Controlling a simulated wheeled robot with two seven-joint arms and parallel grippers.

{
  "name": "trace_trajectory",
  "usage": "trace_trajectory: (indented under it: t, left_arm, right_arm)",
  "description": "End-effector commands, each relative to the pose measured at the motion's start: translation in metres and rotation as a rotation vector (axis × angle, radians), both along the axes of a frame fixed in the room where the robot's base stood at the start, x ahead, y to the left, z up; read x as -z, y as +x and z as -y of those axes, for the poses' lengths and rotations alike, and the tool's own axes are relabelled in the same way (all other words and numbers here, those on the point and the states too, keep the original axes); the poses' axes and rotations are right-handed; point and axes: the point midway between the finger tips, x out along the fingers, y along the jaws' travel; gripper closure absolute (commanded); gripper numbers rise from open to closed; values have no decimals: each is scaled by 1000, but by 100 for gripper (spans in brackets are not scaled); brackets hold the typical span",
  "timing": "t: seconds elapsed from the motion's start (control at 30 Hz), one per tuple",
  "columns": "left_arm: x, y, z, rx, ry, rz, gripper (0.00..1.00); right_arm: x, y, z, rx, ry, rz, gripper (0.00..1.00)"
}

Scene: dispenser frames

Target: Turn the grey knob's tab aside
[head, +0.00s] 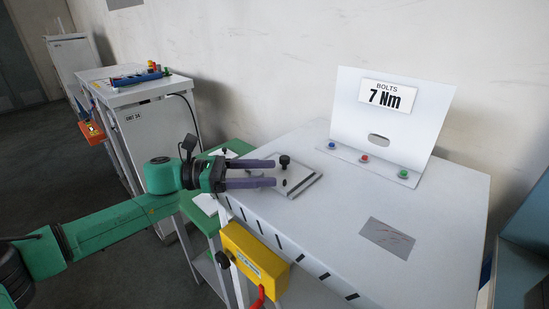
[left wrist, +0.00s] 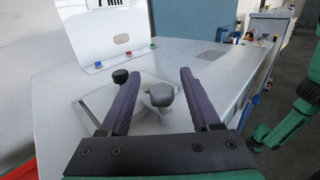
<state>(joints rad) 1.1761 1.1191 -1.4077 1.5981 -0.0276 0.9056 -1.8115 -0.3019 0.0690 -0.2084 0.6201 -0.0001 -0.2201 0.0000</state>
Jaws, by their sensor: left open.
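The grey knob (left wrist: 161,96) shows in the left wrist view between my left gripper's fingers, above a flat plate on the white table. A paler part at its lower left may be its tab; I cannot tell for sure. My left gripper (head: 274,172) is open, its purple fingers reaching over the plate's near left part. In the left wrist view the fingers (left wrist: 158,74) stand on either side of the grey knob, with gaps. I cannot make out the grey knob in the head view. My right gripper is not in view.
A black knob (head: 285,160) stands on the plate (head: 299,187), close beyond one fingertip. A white sign panel (head: 430,105) with blue, red and green buttons stands behind. A yellow box (head: 252,262) hangs on the table's near edge. The table's right side is mostly clear around a grey patch (head: 388,237).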

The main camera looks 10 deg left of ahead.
Motion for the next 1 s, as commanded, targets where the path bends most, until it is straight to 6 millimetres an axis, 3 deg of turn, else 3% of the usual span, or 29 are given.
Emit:
trace_trajectory:
  t: [0.03, 0.2, 0.4, 0.43, 0.6, 1.0]
  left_arm:
    - [-5, 2, 9, 2, -2, -1, 36]
    - [0, 6, 23, -2, 0, -1, 36]
    - [1, 6, 24, -3, 0, -1, 36]
    - [1, 6, 24, -3, 0, -1, 40]
    - [1, 6, 24, -3, 0, -1, 100]
    - [4, 7, 23, -43, -3, 0, 100]
  right_arm:
    - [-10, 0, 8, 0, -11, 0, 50]
    - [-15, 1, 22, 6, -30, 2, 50]
    - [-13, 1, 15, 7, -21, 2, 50]
    - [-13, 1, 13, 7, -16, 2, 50]
    - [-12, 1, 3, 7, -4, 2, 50]
    - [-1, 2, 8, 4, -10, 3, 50]
